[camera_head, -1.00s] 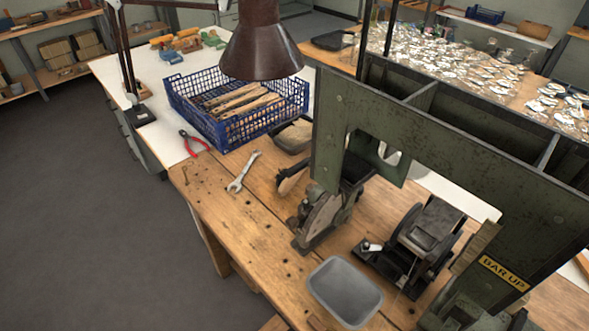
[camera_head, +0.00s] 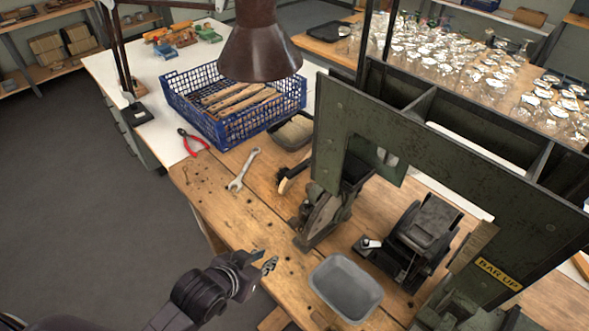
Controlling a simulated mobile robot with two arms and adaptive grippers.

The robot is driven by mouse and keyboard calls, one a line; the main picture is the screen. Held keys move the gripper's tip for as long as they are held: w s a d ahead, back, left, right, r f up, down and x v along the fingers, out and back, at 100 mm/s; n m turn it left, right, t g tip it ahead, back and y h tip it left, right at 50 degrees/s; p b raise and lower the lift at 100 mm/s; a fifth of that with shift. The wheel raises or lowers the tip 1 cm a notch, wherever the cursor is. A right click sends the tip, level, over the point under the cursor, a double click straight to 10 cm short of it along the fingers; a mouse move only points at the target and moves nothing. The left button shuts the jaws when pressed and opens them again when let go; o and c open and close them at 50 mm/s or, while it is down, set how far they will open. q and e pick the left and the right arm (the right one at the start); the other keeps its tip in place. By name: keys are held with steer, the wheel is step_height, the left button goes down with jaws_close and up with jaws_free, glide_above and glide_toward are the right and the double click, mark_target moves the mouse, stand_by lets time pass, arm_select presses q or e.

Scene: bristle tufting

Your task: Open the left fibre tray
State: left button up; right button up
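My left gripper (camera_head: 264,260) comes in from the bottom left. It is over the front edge of the wooden bench (camera_head: 225,215), left of a grey open bin (camera_head: 345,288). Its two fingertips stand apart with nothing between them. A large green metal frame (camera_head: 440,150) with a yellow "BAR UP" label (camera_head: 498,274) stands over the bench at the right. I cannot tell which part is the left fibre tray. The machine's inside is partly hidden by the frame. My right gripper is not in view.
A dark machine part with a wheel (camera_head: 325,215) and a black device (camera_head: 420,240) stand under the frame. A brown lamp shade (camera_head: 258,55) hangs above. The bench's left front is mostly clear.

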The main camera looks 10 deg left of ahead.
mark_target(287, 177)
arm_select(q)
steer(key=w+r+m+t+h, duration=0.1)
steer(key=w+r+t+h, duration=0.1)
steer(key=w+r, duration=0.1)
steer(key=w+r+m+t+h, duration=0.1)
steer(key=w+r+t+h, duration=0.1)
steer(key=w, duration=0.4)
steer(key=w+a+r+m+t+h, duration=0.1)
steer(key=w+r+t+h, duration=0.1)
steer(key=w+r, duration=0.3)
steer(key=shift+w+a+r+h, duration=0.1)
steer(key=shift+w+r+h, duration=0.1)
steer(key=shift+r+h, duration=0.45)
steer(key=p+x, duration=0.2)
steer(key=x, duration=0.4)
steer(key=shift+w+d, duration=0.25)
steer(key=shift+w+d+h, duration=0.25)
steer(key=shift+w, duration=0.05)
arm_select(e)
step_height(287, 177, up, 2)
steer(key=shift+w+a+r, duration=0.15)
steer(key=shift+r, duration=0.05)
arm_select(q)
steer(key=shift+c, duration=0.2)
jaws_close()
